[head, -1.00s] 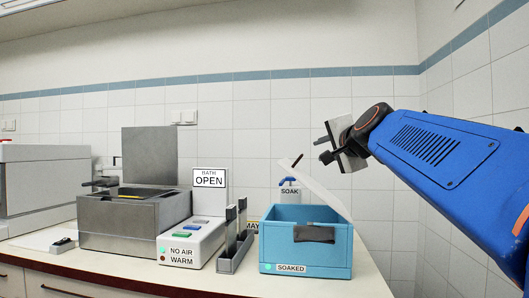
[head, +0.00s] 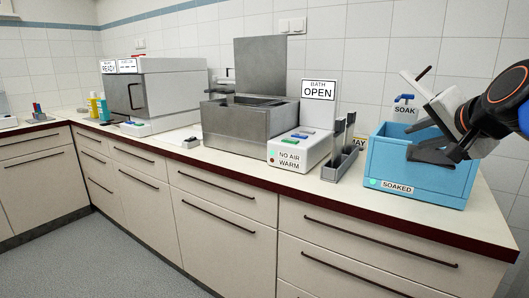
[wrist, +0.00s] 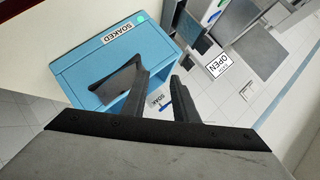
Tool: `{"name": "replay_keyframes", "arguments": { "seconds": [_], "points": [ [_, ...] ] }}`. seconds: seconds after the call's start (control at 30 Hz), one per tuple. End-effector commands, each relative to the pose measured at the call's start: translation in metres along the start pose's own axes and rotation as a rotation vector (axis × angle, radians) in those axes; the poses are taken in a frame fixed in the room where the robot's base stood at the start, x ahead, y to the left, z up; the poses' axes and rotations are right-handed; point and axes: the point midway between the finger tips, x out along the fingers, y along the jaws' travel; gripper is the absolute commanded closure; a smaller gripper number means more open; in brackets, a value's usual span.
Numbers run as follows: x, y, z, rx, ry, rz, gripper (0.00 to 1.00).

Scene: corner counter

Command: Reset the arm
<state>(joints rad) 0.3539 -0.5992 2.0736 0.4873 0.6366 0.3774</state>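My gripper (head: 432,140) is at the right of the head view, over or in front of the blue box marked SOAKED (head: 385,160). In the wrist view the two dark fingers (wrist: 165,80) are apart with nothing between them. I cannot tell whether the gripper touches the box.
A white-grey machine (head: 170,95) and bottles (head: 98,107) stand farther left. Floor in front is clear.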

Motion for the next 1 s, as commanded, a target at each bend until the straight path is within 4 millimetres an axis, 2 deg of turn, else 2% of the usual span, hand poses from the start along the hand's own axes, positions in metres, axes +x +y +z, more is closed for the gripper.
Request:
{"name": "replay_keyframes", "arguments": {
  "seconds": [0.03, 0.2, 0.4, 0.5, 0.6, 0.7, 0.8, 1.0],
  "points": [
    [0.003, 0.015, 0.03, -0.066, -0.055, 0.027, 0.74],
    [0.006, 0.075, 0.117, -0.302, -0.231, 0.12, 0.74],
    [-0.005, 0.157, 0.205, -0.595, -0.439, 0.211, 0.74],
    [-0.014, 0.195, 0.238, -0.726, -0.531, 0.247, 0.74],
    [-0.022, 0.225, 0.26, -0.826, -0.598, 0.273, 0.74],
    [-0.028, 0.243, 0.272, -0.889, -0.64, 0.288, 0.76],
    [-0.03, 0.252, 0.277, -0.917, -0.658, 0.296, 1.0],
    [-0.03, 0.253, 0.277, -0.92, -0.66, 0.297, 1.0]
  ]
}}
